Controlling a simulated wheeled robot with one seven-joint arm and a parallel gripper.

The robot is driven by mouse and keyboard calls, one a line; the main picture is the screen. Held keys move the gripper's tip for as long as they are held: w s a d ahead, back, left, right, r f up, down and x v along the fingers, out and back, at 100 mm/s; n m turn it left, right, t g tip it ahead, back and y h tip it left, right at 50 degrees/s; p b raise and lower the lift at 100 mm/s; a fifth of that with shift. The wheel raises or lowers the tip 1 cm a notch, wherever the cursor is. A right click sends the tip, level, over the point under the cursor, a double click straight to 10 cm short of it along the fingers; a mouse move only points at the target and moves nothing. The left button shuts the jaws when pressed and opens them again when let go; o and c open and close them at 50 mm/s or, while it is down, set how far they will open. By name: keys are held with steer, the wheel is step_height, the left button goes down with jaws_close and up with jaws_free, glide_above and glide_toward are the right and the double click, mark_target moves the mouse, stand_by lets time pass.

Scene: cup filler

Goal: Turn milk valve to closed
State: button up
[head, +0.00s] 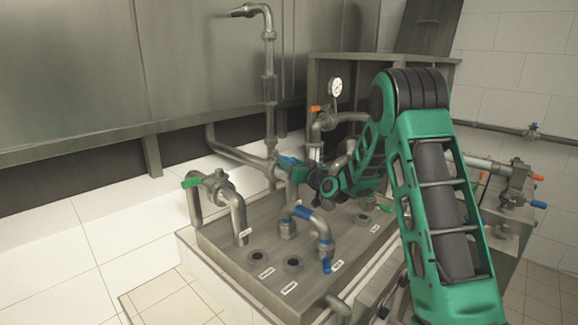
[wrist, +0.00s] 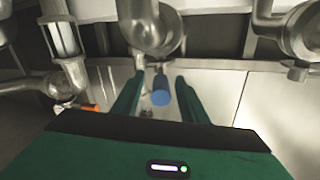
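A valve with a blue handle (head: 288,160) sits on the steel pipework at the foot of the tall vertical pipe. My gripper (head: 303,172) is close beside it, reaching in from the right. In the wrist view the blue handle end (wrist: 161,92) lies between the two green fingers of my gripper (wrist: 160,76). The fingers are apart, with a gap visible on both sides of the handle. The metal valve body (wrist: 152,28) is just beyond the fingertips. The small labels are too blurred to read, so I cannot tell which valve is the milk valve.
A curved pipe with blue bands (head: 312,222) rises from the steel platform (head: 222,240) in front. An orange handle (head: 316,108) and a gauge (head: 335,87) are behind.

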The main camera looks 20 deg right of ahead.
steer(key=v, duration=1)
steer(key=shift+s, duration=0.35)
steer(key=shift+d, duration=0.1)
steer(key=c, duration=0.8)
steer(key=shift+w+d+m, duration=0.2)
steer(key=shift+d+m, duration=0.05)
steer(key=shift+m, duration=0.15)
jaws_close()
steer(key=d+r+m+g+y, duration=0.2)
steer(key=d+m+y, duration=0.2)
steer(key=d+m, duration=0.55)
steer(key=w+a+f, duration=0.1)
steer(key=w+a, duration=0.7)
steer(key=shift+a+f, duration=0.15)
steer(key=shift+a, duration=0.25)
